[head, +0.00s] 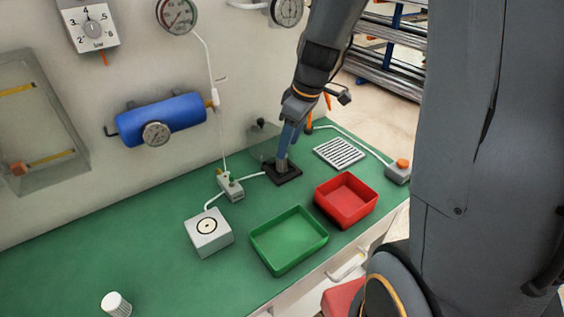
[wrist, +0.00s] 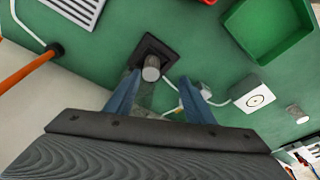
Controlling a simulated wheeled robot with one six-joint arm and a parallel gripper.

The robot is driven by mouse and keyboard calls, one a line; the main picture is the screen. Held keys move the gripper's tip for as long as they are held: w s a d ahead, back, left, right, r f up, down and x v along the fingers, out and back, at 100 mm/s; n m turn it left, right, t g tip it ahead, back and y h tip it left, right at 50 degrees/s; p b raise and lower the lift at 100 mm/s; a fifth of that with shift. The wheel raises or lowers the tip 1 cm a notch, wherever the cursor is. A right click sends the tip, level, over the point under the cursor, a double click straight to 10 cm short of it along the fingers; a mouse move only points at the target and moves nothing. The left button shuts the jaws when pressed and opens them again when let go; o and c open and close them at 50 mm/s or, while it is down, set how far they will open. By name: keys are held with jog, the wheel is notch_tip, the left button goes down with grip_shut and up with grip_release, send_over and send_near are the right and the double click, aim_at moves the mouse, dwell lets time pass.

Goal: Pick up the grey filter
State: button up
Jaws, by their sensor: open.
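A grey cylinder, which looks like the grey filter (head: 282,167), stands upright on a dark square base (head: 291,177) towards the back of the green bench. In the wrist view the grey filter (wrist: 151,73) shows its round top on the dark base (wrist: 147,44). My gripper (head: 284,153) points down at the filter from above, and its blue fingers partly cover it in the head view. In the wrist view my gripper (wrist: 160,77) is open, with the filter's top between and just beyond the fingertips. I cannot tell whether either finger touches it.
A red tray (head: 345,218) and a green tray (head: 268,263) lie in front. A slotted grille (head: 338,153) is to the right. A white box with a ring (head: 208,244) and a small valve block (head: 229,187) are left. A white ribbed cylinder (head: 117,308) stands at lower left.

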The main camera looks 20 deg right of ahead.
jog(key=shift+n, duration=0.5)
jog(key=shift+w+a+f+p, duration=0.2)
jog(key=shift+w+f+p, duration=0.3)
jog(key=shift+f, duration=0.75)
jog(key=shift+w+a+f+p, duration=0.15)
jog(key=shift+w+f+p, duration=0.3)
jog(key=shift+f, duration=0.8)
jog(key=shift+w+a+f+p, duration=0.3)
jog(key=shift+w+f, duration=0.35)
jog(key=shift+f, duration=0.6)
jog(key=shift+d, duration=0.1)
jog(key=shift+c, duration=0.4)
jog(key=c, duration=1.1)
